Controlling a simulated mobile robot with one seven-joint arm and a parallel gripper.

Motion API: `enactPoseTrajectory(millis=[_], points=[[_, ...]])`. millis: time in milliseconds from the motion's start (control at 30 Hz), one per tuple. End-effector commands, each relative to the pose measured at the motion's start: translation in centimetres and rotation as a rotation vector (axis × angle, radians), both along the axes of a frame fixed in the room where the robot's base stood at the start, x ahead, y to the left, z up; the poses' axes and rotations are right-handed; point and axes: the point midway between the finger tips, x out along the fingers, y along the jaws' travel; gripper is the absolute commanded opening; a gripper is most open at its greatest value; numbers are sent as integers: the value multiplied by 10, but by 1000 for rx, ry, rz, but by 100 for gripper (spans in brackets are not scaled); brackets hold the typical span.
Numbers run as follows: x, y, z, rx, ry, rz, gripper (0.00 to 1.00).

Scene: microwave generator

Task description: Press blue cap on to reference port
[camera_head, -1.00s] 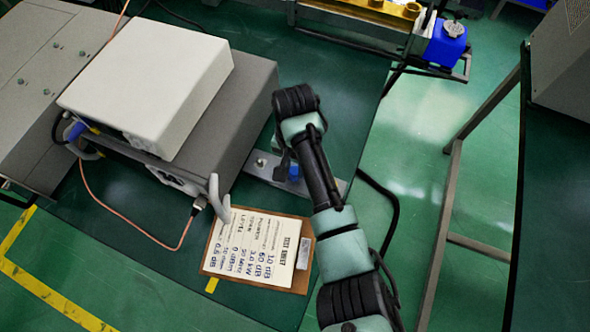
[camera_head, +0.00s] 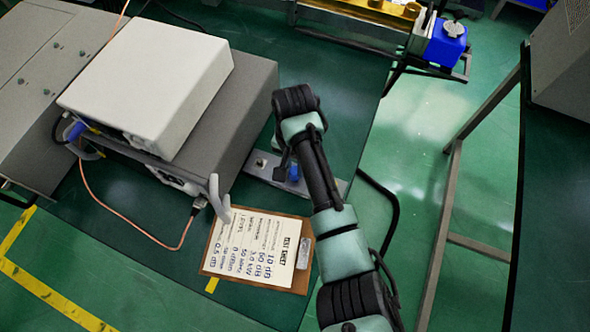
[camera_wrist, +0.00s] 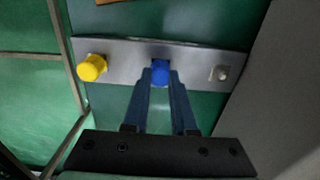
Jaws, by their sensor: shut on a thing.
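The blue cap (camera_wrist: 160,73) is at the middle of a grey metal plate (camera_wrist: 125,53) in the wrist view. My gripper (camera_wrist: 160,80) has its two fingers closed on the cap's sides. Whatever lies under the cap is hidden, and I cannot tell whether it is fully seated. In the head view the blue cap (camera_head: 294,172) shows beside my arm, over the plate (camera_head: 262,174). A yellow cap (camera_wrist: 92,67) is on the plate's left end, and a bare metal port (camera_wrist: 221,73) is on its right end in the wrist view.
A grey instrument with a white box (camera_head: 150,80) on top stands left of the plate. A clipboard with a test sheet (camera_head: 258,250) lies in front. A thin orange cable (camera_head: 130,228) runs along the left. The green bench (camera_head: 335,85) is clear behind the plate.

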Motion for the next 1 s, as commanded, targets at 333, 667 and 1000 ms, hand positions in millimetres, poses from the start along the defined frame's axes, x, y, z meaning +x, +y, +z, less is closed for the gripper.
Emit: enactPoseTrajectory(millis=[333, 667, 1000], points=[[0, 0, 6, 0, -1, -1, 0], [0, 0, 18, 0, 0, 0, 0], [0, 0, 30, 0, 0, 0, 0]])
